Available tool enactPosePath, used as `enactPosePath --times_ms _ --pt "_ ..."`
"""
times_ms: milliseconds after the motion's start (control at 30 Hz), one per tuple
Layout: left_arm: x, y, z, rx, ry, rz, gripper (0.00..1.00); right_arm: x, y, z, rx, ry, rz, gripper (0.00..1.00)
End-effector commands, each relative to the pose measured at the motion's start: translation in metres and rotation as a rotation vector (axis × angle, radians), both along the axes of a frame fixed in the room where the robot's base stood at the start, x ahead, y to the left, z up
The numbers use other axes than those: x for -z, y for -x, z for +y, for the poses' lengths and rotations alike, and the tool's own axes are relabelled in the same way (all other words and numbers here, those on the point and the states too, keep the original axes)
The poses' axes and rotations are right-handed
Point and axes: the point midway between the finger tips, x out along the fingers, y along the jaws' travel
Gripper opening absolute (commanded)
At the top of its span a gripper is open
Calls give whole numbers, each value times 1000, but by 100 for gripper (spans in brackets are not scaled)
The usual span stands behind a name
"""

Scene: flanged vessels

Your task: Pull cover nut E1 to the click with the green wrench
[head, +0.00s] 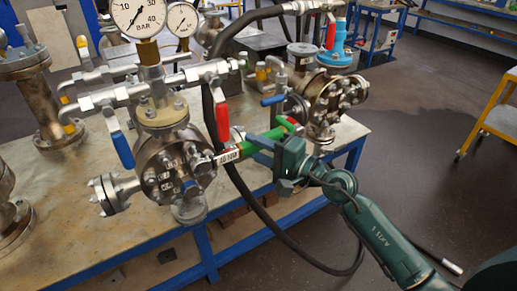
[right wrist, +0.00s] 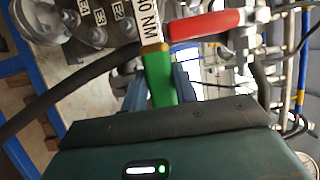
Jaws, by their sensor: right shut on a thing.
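The green wrench (head: 248,148) reaches from my right gripper (head: 268,143) left to the round cover (head: 165,172) of the near vessel. Its head end lies at the cover's right side; I cannot tell whether it sits on a nut. In the right wrist view, my right gripper (right wrist: 150,98) is shut on the wrench's green handle (right wrist: 159,76), below a white label ending in "0 NM". The cover (right wrist: 75,20) there shows tags E2, E3 and E4. I cannot make out tag E1. My left gripper is out of view.
A red lever (head: 222,122) hangs just above the wrench, and a blue lever (head: 122,150) hangs left of it. A black hose (head: 245,195) loops down past the wrench. A second flanged vessel (head: 325,100) stands behind. The floor right of the bench (head: 350,160) is open.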

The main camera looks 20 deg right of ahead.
Motion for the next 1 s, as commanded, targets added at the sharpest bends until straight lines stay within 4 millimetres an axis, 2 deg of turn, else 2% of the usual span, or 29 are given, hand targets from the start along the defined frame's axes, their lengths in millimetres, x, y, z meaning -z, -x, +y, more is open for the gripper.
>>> enactPosePath --times_ms 533,967,1000 --pt "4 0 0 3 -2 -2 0 -4 -17 5 1 -2 -7 2" --pt "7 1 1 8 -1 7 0 -4 -18 6 1 -3 -7 2" --pt "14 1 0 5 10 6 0 4 -18 6 1 -17 -1 2"
